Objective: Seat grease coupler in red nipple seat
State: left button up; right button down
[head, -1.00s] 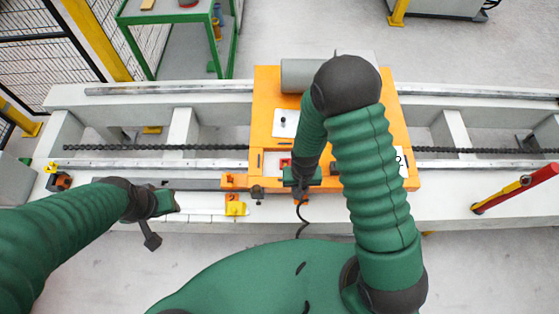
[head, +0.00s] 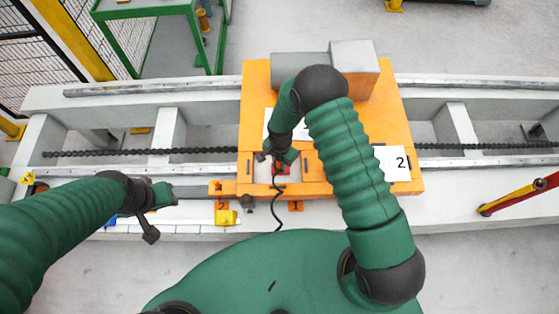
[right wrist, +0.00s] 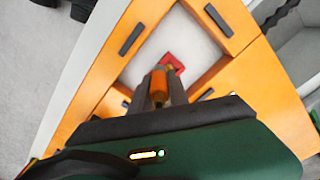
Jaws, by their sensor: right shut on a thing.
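My right gripper (head: 278,163) is over the front pocket of the orange carriage. In the right wrist view its fingers (right wrist: 158,90) are shut on the grease coupler (right wrist: 158,87), an orange-brown cylinder. A dark hose trails from the gripper over the carriage's front edge. The red nipple seat (right wrist: 173,63) lies on the light pocket floor, just beyond the coupler tip. It also shows in the head view (head: 282,170), partly hidden by the gripper. I cannot tell whether coupler and seat touch. My left gripper (head: 165,195) is above the front rail at left; its jaws are unclear.
The orange carriage (head: 395,115) spans the grey rails and carries a white plate marked 2 (head: 394,163). Orange walls with dark pads surround the pocket. A red and yellow post (head: 520,195) stands at right.

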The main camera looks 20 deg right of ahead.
jog(key=shift+w+d, duration=0.25)
jog(key=shift+w, duration=0.7)
jog(key=f, duration=0.1)
jog(key=a+f, duration=0.1)
jog(key=shift+f, duration=0.35)
jog(key=shift+w+a+f, duration=0.15)
jog(key=shift+f, duration=0.2)
jog(key=c, duration=1.3)
grip_release()
jog(key=shift+d+f, duration=0.1)
jog(key=shift+d, duration=0.4)
jog(key=shift+o, duration=0.2)
jog(key=shift+a, duration=0.15)
jog(key=shift+a+r, duration=0.2)
jog(key=shift+r, duration=0.15)
notch_tip(320, 180, up, 12)
pick_arm(q)
jog(key=shift+s+a, duration=0.1)
jog(key=shift+a, duration=0.4)
pick_arm(e)
jog(key=s+d+r+n+t, duration=0.1)
jog(key=s+d+r+n, duration=0.1)
jog(key=s+r+n, duration=0.3)
jog(key=s+d+r+n+t, duration=0.1)
jog(key=s+d+r+n, duration=0.2)
jog(key=s+r, duration=0.7)
jog(key=shift+s+r+n+t, duration=0.15)
jog(key=shift+r+n+t, duration=0.15)
jog(key=shift+r+n, duration=0.75)
